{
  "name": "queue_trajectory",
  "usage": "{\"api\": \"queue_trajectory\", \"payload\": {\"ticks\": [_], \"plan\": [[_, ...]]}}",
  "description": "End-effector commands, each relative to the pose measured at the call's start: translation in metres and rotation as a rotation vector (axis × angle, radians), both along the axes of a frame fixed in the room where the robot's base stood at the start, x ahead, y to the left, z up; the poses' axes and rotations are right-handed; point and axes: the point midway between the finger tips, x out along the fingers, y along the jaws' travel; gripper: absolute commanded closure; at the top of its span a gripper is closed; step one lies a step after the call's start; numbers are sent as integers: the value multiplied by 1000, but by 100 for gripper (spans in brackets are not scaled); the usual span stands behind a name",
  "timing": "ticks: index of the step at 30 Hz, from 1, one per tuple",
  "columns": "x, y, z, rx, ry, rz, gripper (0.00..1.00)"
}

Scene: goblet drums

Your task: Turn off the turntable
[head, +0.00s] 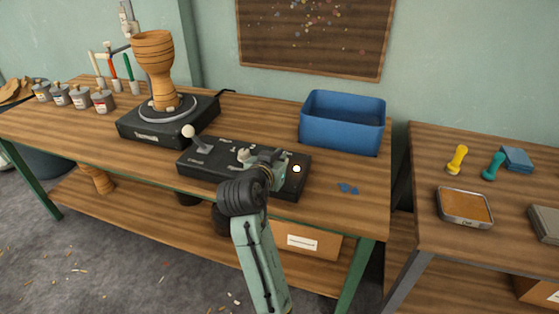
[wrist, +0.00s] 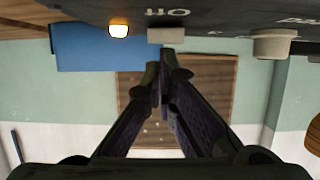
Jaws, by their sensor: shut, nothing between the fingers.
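The turntable (head: 136,131) is a black base with a round grey plate at the left of the bench. A wooden goblet drum (head: 155,65) stands upright on it. In front is a black control box (head: 200,168) with a white-balled lever (head: 188,131), a pale knob (head: 243,155) and a lit lamp (head: 296,168). My gripper (head: 276,157) is over the box's right part, hiding some of it. In the wrist view, my gripper (wrist: 160,70) is shut and empty, its tips close to a pale button (wrist: 166,35) beside an "Off" label. The lit lamp (wrist: 119,31) is beside that button. Contact cannot be told.
A blue bin (head: 342,134) stands behind the box, to the right. Blue scraps (head: 348,188) lie on the bench (head: 350,220). Several small cans (head: 80,97) stand at the left. A second table (head: 420,215) at the right holds small tools and a tin (head: 464,208).

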Motion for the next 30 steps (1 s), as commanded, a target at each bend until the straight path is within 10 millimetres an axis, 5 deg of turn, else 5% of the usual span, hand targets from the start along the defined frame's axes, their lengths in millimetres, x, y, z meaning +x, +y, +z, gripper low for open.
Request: {"api": "queue_trajectory", "payload": {"ticks": [1,6,24,30], "plan": [[-2,2,-14,-6,-19,2,100],[-5,3,-20,-35,-106,2,100],[-10,4,-21,-52,-146,0,100],[-5,1,-3,-51,-148,1,100]]}}
